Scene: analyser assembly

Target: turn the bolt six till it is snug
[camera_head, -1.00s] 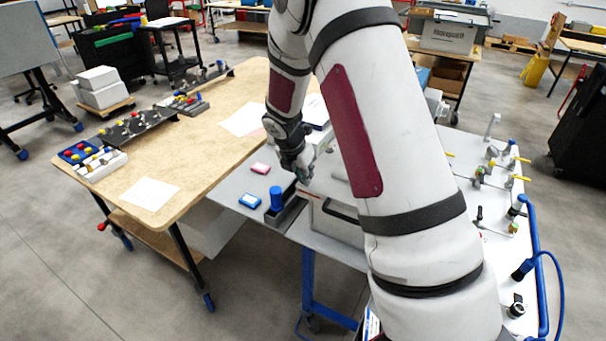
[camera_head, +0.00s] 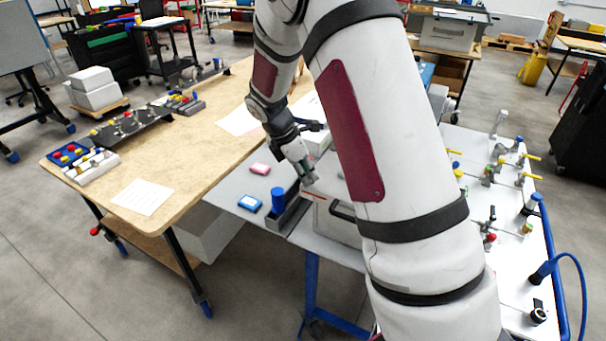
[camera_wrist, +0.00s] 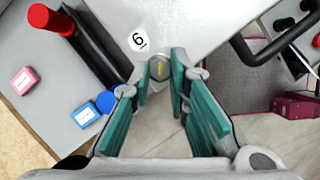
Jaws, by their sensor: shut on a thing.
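In the head view my gripper (camera_head: 308,181) is low over the grey unit at the near end of the table. The bolt is hidden there behind the fingers.
A dark holder (camera_wrist: 92,45) with a red cylinder (camera_wrist: 50,20) and a blue one (camera_head: 278,198) stands close to the left. Pink (camera_wrist: 25,81) and blue (camera_wrist: 86,112) blocks lie beyond it. A black handle (camera_wrist: 285,38) rises on the right.

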